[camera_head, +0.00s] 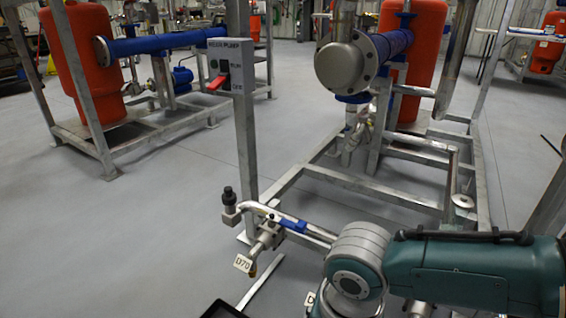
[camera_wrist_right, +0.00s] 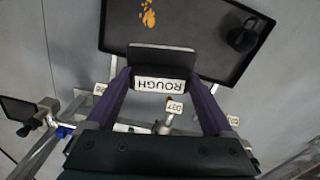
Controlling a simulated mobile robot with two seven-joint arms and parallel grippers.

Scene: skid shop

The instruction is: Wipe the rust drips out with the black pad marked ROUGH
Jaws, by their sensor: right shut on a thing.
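The black pad marked ROUGH (camera_wrist_right: 160,60) is in the right wrist view, with its white label facing the camera. My right gripper (camera_wrist_right: 161,78) is shut on it, with a purple finger on each side. Beyond the pad is a dark tray (camera_wrist_right: 205,50), and the pad overlaps its near edge in the picture. I cannot tell whether they touch. Orange rust drips (camera_wrist_right: 149,13) mark the tray beyond the pad. A corner of what looks like the tray shows at the bottom of the head view (camera_head: 222,310). My left gripper is not in view.
A black rounded object (camera_wrist_right: 243,36) sits at the tray's right side. Pipework with a tag (camera_wrist_right: 175,107) lies below the pad in the picture. In the head view, a valve pipe (camera_head: 275,215) and a post with a pump switch box (camera_head: 225,67) stand left of my right arm. Open floor lies left.

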